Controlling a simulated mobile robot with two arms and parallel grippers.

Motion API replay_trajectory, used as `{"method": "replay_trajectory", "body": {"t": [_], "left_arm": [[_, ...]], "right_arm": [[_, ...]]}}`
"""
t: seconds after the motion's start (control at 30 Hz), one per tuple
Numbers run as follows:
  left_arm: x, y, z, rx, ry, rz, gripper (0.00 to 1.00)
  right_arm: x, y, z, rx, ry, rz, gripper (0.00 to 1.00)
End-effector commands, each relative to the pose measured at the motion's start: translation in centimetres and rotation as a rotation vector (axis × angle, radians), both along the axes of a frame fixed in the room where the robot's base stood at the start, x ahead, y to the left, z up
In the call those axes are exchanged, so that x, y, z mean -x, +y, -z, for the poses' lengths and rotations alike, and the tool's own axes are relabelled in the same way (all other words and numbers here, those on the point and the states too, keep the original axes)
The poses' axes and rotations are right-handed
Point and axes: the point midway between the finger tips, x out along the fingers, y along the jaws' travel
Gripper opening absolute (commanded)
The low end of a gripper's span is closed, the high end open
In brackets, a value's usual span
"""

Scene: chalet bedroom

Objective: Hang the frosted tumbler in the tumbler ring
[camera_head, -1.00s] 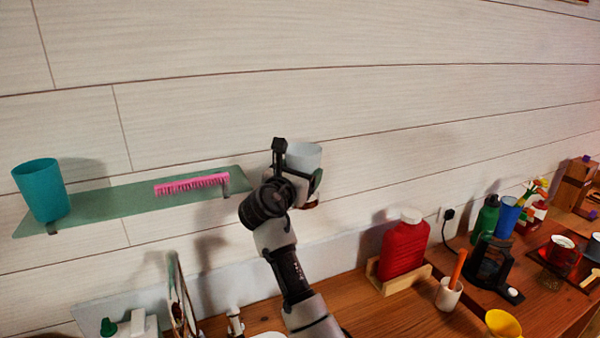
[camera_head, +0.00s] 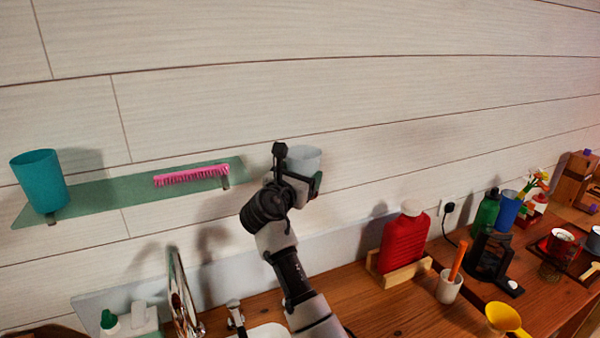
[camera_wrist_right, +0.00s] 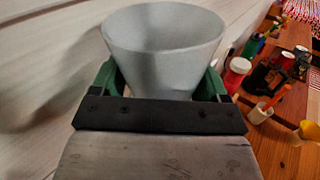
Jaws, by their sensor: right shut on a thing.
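The frosted tumbler (camera_head: 304,158) is pale grey-white and upright, with its open mouth up. It is in front of the plank wall, right of the glass shelf's end. My right gripper (camera_head: 297,168) is shut on it, a finger at each side. The right wrist view shows the tumbler (camera_wrist_right: 165,50) between the green-sided fingers of the gripper (camera_wrist_right: 158,85); its lower part is hidden behind the dark gripper bar. I cannot make out the tumbler ring in either view. My left gripper is not in view.
Below are a tap (camera_head: 180,295) and a basin. A red bottle (camera_head: 404,243) in a wooden stand and several other items crowd the wooden counter (camera_head: 385,310) to the right.

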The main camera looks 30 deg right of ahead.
Motion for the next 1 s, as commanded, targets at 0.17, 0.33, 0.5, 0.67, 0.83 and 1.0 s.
{"method": "replay_trajectory", "body": {"t": [0.17, 0.33, 0.5, 0.67, 0.83, 1.0], "left_arm": [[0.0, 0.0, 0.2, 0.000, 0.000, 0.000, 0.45], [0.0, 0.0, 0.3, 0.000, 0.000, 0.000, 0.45], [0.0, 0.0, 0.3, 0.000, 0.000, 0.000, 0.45], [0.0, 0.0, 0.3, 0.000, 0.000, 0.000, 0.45], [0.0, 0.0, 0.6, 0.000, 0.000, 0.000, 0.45], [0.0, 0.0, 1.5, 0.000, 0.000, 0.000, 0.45]], "right_arm": [[0.0, 0.0, 0.6, 0.002, 0.001, 0.000, 0.45], [0.0, 0.0, 1.1, 0.001, 0.000, 0.000, 0.45], [0.0, 0.0, 1.0, 0.001, -0.001, 0.000, 1.00], [0.0, 0.0, 1.0, 0.001, 0.001, 0.001, 1.00], [0.4, 0.6, 1.2, 0.000, 0.000, 0.000, 1.00], [2.2, 2.9, 1.4, -0.002, -0.001, -0.002, 1.00]]}}
